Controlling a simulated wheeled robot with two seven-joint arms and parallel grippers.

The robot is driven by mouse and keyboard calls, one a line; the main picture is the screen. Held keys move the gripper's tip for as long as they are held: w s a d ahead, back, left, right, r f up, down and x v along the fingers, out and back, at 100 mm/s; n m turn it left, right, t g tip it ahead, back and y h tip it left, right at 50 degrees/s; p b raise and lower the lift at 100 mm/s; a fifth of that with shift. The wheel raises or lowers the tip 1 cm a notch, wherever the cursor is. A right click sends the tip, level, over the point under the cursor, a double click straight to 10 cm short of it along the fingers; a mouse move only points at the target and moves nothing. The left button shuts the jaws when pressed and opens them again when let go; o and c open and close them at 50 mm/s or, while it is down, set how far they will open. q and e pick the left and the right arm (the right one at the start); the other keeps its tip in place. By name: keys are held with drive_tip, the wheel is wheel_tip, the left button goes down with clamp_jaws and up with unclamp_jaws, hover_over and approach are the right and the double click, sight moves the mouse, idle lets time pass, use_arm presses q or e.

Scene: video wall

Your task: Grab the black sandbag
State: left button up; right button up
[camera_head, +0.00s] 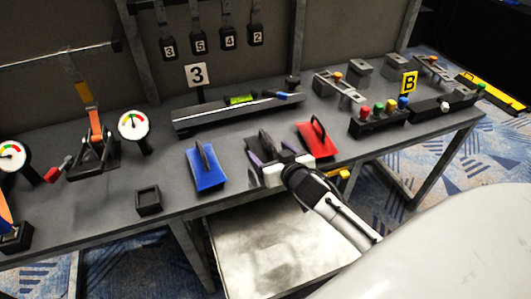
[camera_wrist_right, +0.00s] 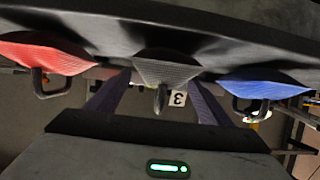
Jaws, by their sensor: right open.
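The black sandbag (camera_head: 264,142) lies on the dark workbench (camera_head: 243,180), between a blue and a red sandbag, partly hidden by my right gripper. My right gripper (camera_head: 271,155) reaches in from the bench's front edge with its jaws open. In the right wrist view, which looks upside down, the black sandbag (camera_wrist_right: 168,68) and its upright handle sit between the two purple fingers of the gripper (camera_wrist_right: 160,100). There is a gap between the handle and each finger. My left gripper is not in view.
The blue sandbag (camera_head: 206,168) and the red sandbag (camera_head: 317,140) lie close on either side. A long grey rail (camera_head: 236,113) with a green level stands behind. A small black square holder (camera_head: 148,200) is at the left front. A lower shelf (camera_head: 280,250) is below.

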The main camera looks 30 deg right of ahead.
sight(267, 148)
drive_tip(key=x, duration=0.3)
drive_tip(key=shift+w+f, duration=0.15)
drive_tip(key=shift+f, duration=0.05)
drive_tip(key=shift+a, duration=0.1)
clamp_jaws()
drive_tip(key=shift+w+r, duration=0.15)
drive_tip(key=shift+r, duration=0.25)
